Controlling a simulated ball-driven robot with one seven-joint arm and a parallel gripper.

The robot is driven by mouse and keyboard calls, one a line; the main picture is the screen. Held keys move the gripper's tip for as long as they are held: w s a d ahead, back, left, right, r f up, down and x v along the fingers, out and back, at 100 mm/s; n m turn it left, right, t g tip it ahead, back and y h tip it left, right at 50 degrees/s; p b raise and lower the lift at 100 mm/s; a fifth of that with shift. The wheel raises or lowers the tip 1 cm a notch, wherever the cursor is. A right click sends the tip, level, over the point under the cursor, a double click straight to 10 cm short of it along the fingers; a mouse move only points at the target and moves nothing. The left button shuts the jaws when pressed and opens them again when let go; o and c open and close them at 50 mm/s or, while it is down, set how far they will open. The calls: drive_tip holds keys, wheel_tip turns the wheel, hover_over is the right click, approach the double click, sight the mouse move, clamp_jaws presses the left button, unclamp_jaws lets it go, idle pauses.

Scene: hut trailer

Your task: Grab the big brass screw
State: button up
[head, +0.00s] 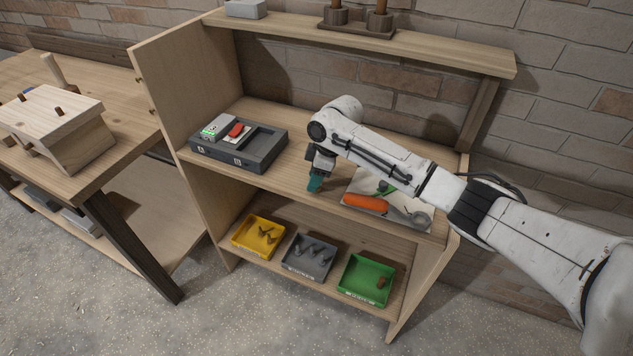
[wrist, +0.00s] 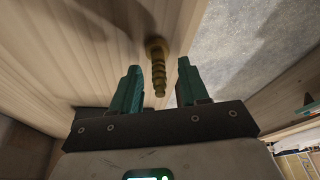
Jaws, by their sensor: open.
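The big brass screw (wrist: 158,72) shows in the wrist view, near the edge of the wooden shelf board, its round head pointing away from my gripper and its threaded shank toward it. My gripper (wrist: 159,64) is open, with one teal finger on each side of the shank and a visible gap on both sides. In the head view my gripper (head: 315,184) points down at the front edge of the middle shelf (head: 275,180). I cannot make out the screw there; the gripper probably hides it.
A dark grey case (head: 240,150) stands left on the middle shelf. A sheet with an orange-handled tool (head: 367,202) lies under my arm. Below are a yellow bin (head: 243,248), a grey bin (head: 290,268) and a green bin (head: 352,268) holding small parts. A workbench (head: 95,178) stands left.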

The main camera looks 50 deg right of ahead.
drive_tip(key=shift+f, duration=0.25)
drive_tip(key=shift+c, duration=0.3)
clamp_jaws()
